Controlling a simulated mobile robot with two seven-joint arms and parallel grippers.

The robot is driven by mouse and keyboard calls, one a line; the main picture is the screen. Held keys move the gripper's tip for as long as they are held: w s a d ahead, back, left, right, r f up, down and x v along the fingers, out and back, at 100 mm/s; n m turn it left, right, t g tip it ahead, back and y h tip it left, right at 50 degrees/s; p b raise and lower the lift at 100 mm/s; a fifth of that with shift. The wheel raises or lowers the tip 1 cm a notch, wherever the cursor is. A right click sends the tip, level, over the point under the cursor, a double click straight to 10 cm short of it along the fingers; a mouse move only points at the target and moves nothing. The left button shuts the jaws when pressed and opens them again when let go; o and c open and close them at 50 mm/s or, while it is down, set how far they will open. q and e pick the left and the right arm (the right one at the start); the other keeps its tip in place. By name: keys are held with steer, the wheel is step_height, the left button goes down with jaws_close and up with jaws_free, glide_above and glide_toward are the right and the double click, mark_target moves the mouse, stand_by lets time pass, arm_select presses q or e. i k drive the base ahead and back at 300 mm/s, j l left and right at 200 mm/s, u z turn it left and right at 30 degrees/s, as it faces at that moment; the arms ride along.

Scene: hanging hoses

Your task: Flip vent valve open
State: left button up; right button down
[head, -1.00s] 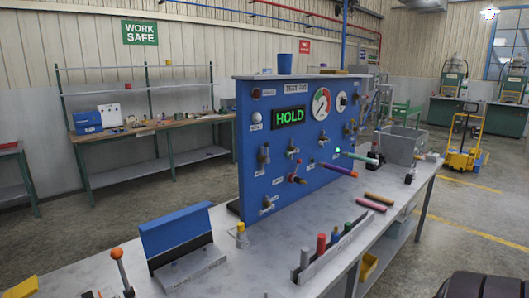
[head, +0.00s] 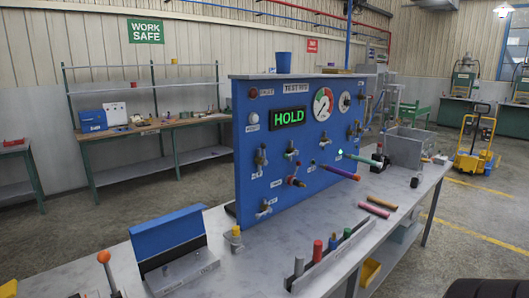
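A blue upright test panel (head: 240,180) stands on the grey bench and carries several small valves. Its display (head: 289,117) reads HOLD in green. The small labels are too blurred to tell which is the vent valve. A purple hose (head: 338,172) and a green hose (head: 361,158) stick out from the panel's right half. Neither of my grippers shows.
A rack with coloured cylinders (head: 318,251) stands at the bench's front edge. Two loose rods (head: 375,206) lie behind it. A blue-backed holder (head: 168,232) and an orange-knobbed lever (head: 104,257) are at the left. A grey bin (head: 410,145) stands at the far right end.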

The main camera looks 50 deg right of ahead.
mark_target(264, 162)
steer(key=k+l, duration=0.1)
steer(key=l, duration=0.4)
steer(key=k+l+u, duration=0.15)
steer(key=l, duration=0.8)
steer(key=k+l+u, duration=0.05)
